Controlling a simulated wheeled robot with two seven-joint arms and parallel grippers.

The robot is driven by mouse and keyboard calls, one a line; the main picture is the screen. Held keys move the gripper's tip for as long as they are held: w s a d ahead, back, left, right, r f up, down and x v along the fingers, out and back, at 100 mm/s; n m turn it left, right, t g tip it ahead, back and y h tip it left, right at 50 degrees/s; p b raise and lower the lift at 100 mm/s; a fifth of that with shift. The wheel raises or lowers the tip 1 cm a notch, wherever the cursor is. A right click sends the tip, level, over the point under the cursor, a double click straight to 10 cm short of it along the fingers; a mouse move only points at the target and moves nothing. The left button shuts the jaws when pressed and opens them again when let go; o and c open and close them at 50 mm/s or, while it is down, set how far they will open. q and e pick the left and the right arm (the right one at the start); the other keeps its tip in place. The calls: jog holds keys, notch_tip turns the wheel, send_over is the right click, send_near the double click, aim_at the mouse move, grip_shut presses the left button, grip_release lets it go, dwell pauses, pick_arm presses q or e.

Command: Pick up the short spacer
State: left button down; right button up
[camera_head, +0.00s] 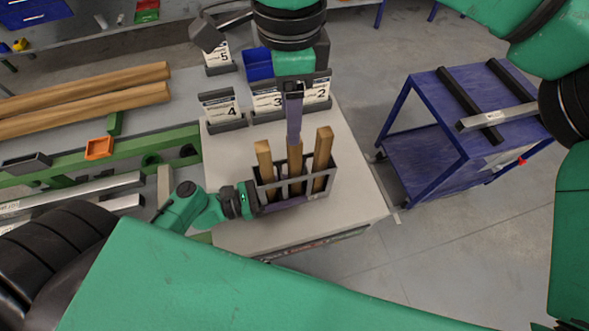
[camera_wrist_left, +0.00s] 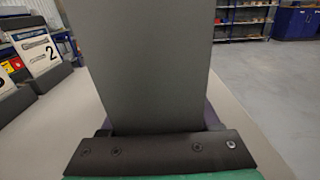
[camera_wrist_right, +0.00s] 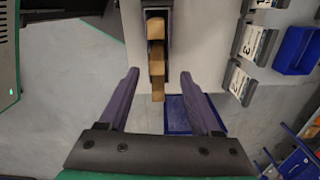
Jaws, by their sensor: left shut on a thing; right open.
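Three wooden spacers stand upright in a dark grey rack (camera_head: 332,172): a left one (camera_head: 264,160), a middle one (camera_head: 296,172) and a right one (camera_head: 323,150). Their lower parts are hidden, so I cannot tell which is the short one. My left gripper (camera_head: 263,202) is shut on the rack at its lower left; the grey rack wall (camera_wrist_left: 145,65) fills the left wrist view. My right gripper (camera_head: 294,128) is open and empty, pointing down above the middle spacer. In the right wrist view the spacers (camera_wrist_right: 156,60) line up between its fingers.
The rack is over a pale table top (camera_head: 240,235). Numbered card holders (camera_head: 222,110) and a blue bin (camera_head: 258,64) stand behind it. Long wooden bars (camera_head: 85,98) and an orange tray (camera_head: 99,148) lie left. A blue cart (camera_head: 425,150) stands right, with clear floor between.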

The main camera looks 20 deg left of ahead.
aim_at(295, 157)
jog(key=shift+n, duration=0.5)
jog(key=shift+f, duration=0.35)
jog(key=f, duration=1.1)
jog(key=shift+s+d+f, duration=0.1)
jog(key=shift+d, duration=0.25)
grip_shut()
